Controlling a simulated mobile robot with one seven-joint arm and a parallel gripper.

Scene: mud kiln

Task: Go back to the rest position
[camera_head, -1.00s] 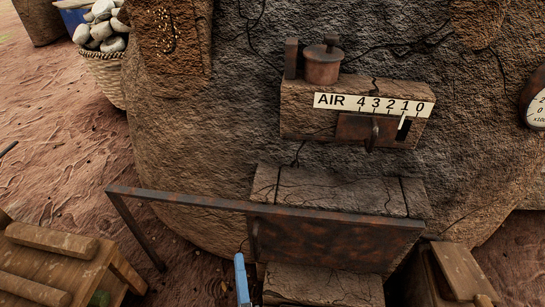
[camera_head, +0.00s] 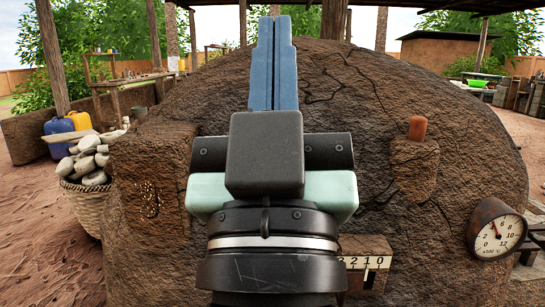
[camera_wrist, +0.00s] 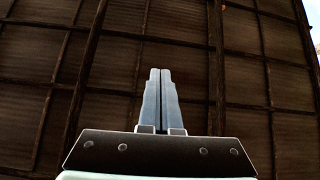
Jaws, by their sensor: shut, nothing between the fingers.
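My gripper (camera_head: 272,65) stands upright in the middle of the head view, in front of the mud kiln (camera_head: 450,215). Its two blue fingers are pressed together with nothing between them. In the wrist view my gripper (camera_wrist: 160,75) also shows shut and empty, pointing up at a dark slatted roof (camera_wrist: 130,35). The arm hides the middle of the kiln and much of the air scale (camera_head: 365,262), of which only the right end shows.
A round dial gauge (camera_head: 497,237) is on the kiln's right side. A basket of stones (camera_head: 85,195) stands at the left, near blue and yellow jugs (camera_head: 68,125). A wooden post (camera_head: 52,60) rises at the far left. Open ground lies at the lower left.

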